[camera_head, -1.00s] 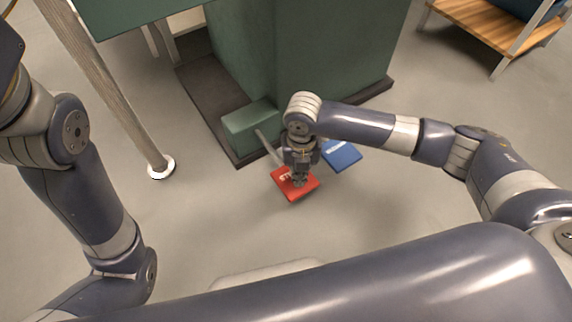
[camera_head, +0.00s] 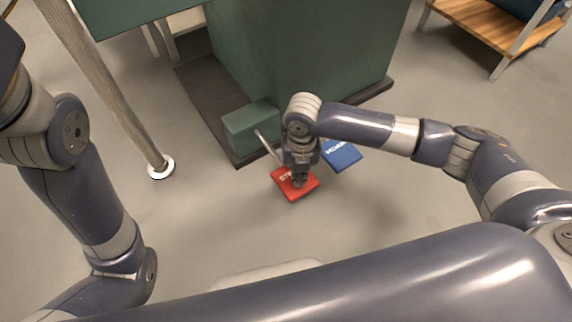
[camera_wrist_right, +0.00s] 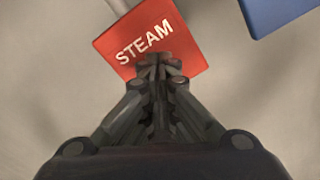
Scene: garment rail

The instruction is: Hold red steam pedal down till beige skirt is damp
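The red pedal (camera_head: 306,187), lettered STEAM, lies low by the floor in front of the green machine; it also shows in the right wrist view (camera_wrist_right: 118,52). My right gripper (camera_head: 299,181) points down over it. In the right wrist view its fingers (camera_wrist_right: 157,64) are together, with nothing between them, and their tips overlap the pedal's near edge below the lettering. Whether they press on it or hover just above cannot be told. My left arm (camera_head: 85,190) is at the left; its gripper is out of view. No beige skirt shows in these views.
A blue pedal (camera_head: 343,155) lies close to the right of the red one. The green machine (camera_head: 310,50) stands behind on a dark base. A pole (camera_head: 110,90) with a white foot stands at left. A wooden bench (camera_head: 490,22) is at upper right. Floor around is clear.

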